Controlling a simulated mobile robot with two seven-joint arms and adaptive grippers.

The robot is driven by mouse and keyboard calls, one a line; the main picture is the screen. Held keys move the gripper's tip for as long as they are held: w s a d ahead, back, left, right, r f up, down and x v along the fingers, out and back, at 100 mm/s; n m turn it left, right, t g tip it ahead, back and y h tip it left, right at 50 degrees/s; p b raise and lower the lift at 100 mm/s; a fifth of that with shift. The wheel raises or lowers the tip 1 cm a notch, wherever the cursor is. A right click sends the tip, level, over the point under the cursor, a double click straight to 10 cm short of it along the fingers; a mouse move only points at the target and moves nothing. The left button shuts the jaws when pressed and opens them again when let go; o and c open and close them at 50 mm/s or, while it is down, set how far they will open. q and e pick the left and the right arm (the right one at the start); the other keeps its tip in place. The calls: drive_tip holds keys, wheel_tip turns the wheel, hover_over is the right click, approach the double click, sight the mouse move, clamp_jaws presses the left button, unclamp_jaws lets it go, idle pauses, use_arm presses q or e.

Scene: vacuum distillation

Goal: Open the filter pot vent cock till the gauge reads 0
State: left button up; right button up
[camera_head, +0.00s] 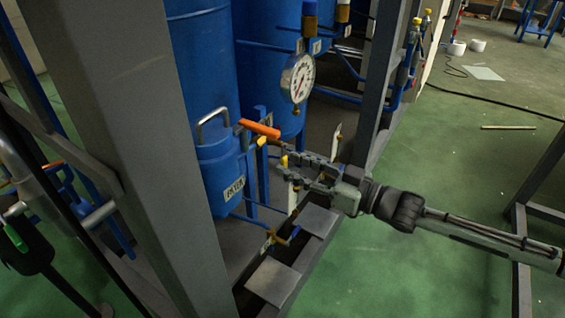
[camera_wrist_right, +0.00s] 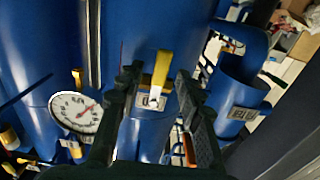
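The blue filter pot (camera_head: 221,168) stands behind the grey post, with a metal handle on top and a white label too small to read surely. It also shows at the right of the right wrist view (camera_wrist_right: 240,95). An orange lever (camera_head: 258,129) sits beside the pot's top. A white round gauge (camera_head: 297,78) hangs above; it also shows in the right wrist view (camera_wrist_right: 77,112), its reading too small to tell. My right gripper (camera_head: 284,166) is open, right of the pot and below the lever. In the right wrist view a yellow handle (camera_wrist_right: 161,70) appears between its fingertips (camera_wrist_right: 157,74); contact cannot be told.
Large blue tanks (camera_head: 204,65) stand behind. A thick grey post (camera_head: 135,120) fills the left foreground. A grey frame upright (camera_head: 381,75) stands behind my right arm. Blue pipes run around the pot. Green floor (camera_head: 470,125) is mostly clear at the right.

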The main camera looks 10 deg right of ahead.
sight(286, 163)
drive_tip(key=shift+x, duration=1.5)
drive_tip(key=shift+c, duration=0.6)
clamp_jaws()
